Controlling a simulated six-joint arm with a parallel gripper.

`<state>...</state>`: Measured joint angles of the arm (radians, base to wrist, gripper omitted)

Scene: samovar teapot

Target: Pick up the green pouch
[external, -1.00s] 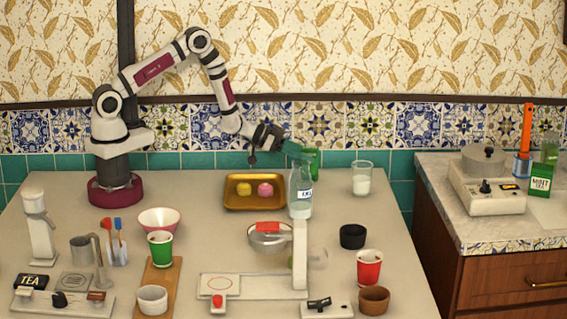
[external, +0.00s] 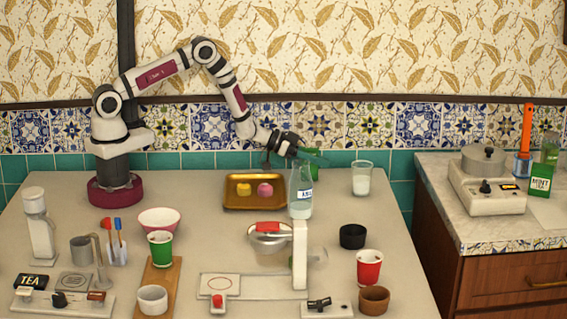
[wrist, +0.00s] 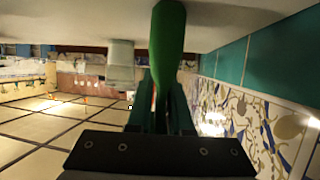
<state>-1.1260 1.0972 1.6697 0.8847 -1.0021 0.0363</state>
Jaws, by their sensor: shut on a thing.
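The green pouch (external: 316,169) stands at the back of the table, partly hidden behind the clear bottle (external: 301,190). In the wrist view, the green pouch (wrist: 168,40) rises from between my fingers toward the top of the picture. My gripper (external: 312,153) reaches in sideways from the left at the pouch's upper part. In the wrist view, my gripper (wrist: 163,105) is shut on the pouch, with its dark green fingers close along both sides. The pouch's base is hidden, so I cannot tell whether it touches the table.
A glass of white liquid (external: 362,180) stands to the right. A gold tray (external: 254,205) with yellow and pink pieces lies to the left. The tiled wall (external: 372,124) is close behind. A green mint packet (external: 541,182) stands on the right counter.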

